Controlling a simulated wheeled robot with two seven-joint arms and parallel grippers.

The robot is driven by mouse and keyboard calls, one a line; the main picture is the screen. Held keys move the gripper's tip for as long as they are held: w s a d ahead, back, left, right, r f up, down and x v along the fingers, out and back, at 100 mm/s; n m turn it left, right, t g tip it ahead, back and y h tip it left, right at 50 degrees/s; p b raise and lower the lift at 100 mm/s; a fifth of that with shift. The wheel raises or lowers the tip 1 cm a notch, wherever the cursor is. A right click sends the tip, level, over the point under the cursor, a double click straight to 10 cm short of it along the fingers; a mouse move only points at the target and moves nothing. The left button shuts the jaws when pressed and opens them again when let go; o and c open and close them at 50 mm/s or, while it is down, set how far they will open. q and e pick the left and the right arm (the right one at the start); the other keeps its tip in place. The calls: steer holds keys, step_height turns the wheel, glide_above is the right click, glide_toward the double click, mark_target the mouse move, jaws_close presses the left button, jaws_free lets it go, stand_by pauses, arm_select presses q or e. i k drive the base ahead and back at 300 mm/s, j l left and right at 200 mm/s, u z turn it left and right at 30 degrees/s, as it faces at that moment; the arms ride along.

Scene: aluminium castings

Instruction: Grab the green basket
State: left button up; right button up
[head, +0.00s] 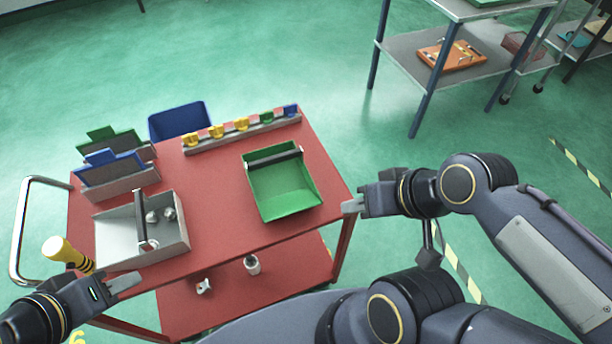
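The green basket (284,192) is an open tray with a dark handle bar near its far edge. It stands on the right part of the red cart top (215,200) and looks empty. My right gripper (347,206) is just right of the basket, beyond the cart's right edge, apart from the basket. My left gripper (135,281) is at the cart's front left, near the grey basket (170,240) and far from the green one. Both grippers are seen from above, and I cannot tell how far their fingers are apart.
The grey basket has a dark handle and holds a few metal castings (168,214). Green and blue holders (110,165) stand at the left, and a rail with coloured clips (242,131) runs along the back. A blue bin (179,119) is behind. A shelf (410,55) stands further away.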

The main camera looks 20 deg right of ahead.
mark_target(282, 186)
steer(key=z, duration=0.45)
steer(key=k+u, duration=0.1)
steer(key=k, duration=0.55)
steer(key=u, duration=2.25)
steer(key=k+l+u, duration=0.15)
steer(key=l, duration=0.4)
steer(key=k+l+u, duration=0.15)
steer(key=k+l, duration=0.2)
steer(key=l, duration=0.2)
steer(key=k+l+u, duration=0.15)
steer(key=k+l, duration=0.15)
steer(key=l, duration=0.2)
steer(key=k+l+u, duration=0.2)
steer(key=l, duration=0.3)
steer(key=k, duration=0.1)
